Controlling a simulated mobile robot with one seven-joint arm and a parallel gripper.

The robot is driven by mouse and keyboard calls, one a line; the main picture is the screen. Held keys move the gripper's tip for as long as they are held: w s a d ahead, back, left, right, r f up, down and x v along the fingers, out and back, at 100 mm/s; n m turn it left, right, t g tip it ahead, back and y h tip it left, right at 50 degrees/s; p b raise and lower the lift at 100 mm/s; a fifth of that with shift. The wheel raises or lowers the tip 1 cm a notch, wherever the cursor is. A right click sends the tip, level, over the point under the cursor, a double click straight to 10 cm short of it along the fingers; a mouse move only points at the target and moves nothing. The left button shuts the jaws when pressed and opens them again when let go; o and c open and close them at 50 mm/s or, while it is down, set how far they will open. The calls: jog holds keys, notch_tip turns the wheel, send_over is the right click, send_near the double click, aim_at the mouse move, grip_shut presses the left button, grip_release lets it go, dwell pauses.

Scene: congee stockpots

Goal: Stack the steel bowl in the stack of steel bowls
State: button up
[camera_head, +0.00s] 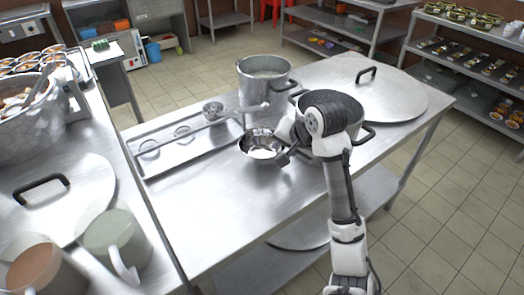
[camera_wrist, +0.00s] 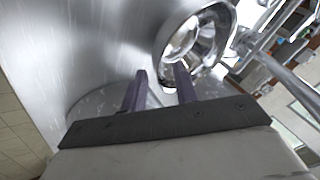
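A shiny steel bowl (camera_head: 261,145) stands upright on the steel table, just left of my gripper (camera_head: 285,157). In the wrist view the bowl (camera_wrist: 222,36) lies ahead of the fingertips, its near rim close to them. My gripper (camera_wrist: 160,72) has its two dark fingers apart, with a gap between them. The right finger overlaps the bowl's near edge in that view; I cannot tell whether it touches. I cannot tell whether either bowl is a stack of several.
A steel tray (camera_head: 165,166) with a long ladle (camera_head: 205,124) lies left of the bowl. A stockpot (camera_head: 263,84) stands behind, another pot (camera_head: 368,135) is partly behind my arm, and a large lid (camera_head: 405,98) lies at right. The table's front left is clear.

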aim_at(283, 148)
jog(key=x, duration=0.4)
jog(key=shift+d, duration=0.1)
grip_shut()
